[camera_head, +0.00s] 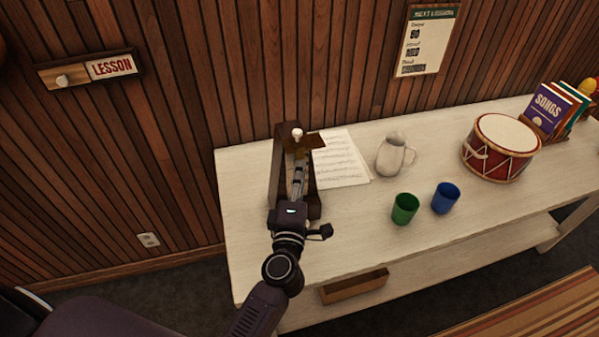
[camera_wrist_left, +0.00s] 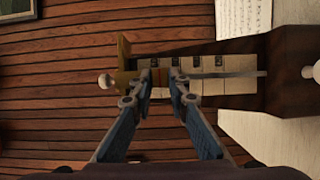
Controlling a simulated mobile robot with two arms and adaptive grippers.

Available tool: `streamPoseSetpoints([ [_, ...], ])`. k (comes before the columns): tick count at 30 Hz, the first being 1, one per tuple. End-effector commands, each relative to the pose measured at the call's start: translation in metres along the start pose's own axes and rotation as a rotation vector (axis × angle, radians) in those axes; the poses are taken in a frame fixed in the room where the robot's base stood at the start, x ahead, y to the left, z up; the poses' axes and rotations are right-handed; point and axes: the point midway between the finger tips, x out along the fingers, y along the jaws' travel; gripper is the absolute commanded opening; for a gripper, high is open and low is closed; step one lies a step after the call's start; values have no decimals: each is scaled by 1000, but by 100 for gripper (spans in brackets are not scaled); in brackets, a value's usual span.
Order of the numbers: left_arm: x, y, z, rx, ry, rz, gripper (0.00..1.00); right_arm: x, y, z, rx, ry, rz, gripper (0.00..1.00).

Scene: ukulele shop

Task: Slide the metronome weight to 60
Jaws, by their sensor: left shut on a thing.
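The dark wooden metronome (camera_head: 275,178) stands near the left end of the white table. Its pale scale plate (camera_wrist_left: 235,86), with small dark marks too small to read, shows in the left wrist view. A rod with a white knob (camera_wrist_left: 105,80) at one end runs along the plate. My left gripper (camera_wrist_left: 162,82) is over the plate at the rod, with its fingertips shut on what appears to be the brass weight (camera_wrist_left: 125,82), close to the knobbed end. The fingers partly hide it. The left arm covers much of the metronome in the head view. My right gripper is out of view.
Sheet music (camera_head: 340,158) lies beside the metronome. A pale pitcher (camera_head: 392,157), green cup (camera_head: 405,208), blue cup (camera_head: 445,198) and red drum (camera_head: 500,148) stand further right. A notice (camera_head: 429,40) hangs on the wall. The table's front-left area is clear.

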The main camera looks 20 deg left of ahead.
Motion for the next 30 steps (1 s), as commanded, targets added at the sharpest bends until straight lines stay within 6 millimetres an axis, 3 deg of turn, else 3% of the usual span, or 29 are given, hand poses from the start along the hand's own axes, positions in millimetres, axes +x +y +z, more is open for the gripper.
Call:
streamPoseSetpoints([
  [9, 0, 0, 0, 1, 0, -1, 0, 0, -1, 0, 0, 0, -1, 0],
  [10, 0, 0, 0, 1, 0, -1, 16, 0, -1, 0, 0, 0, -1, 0],
  [15, 0, 0, 0, 1, 0, -1, 33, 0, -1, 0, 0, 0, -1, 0],
  [24, -2, -1, 0, 0, 0, -2, 33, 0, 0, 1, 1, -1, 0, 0],
  [30, -27, -2, 0, 1, -2, -5, 33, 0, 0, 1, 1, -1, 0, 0],
])
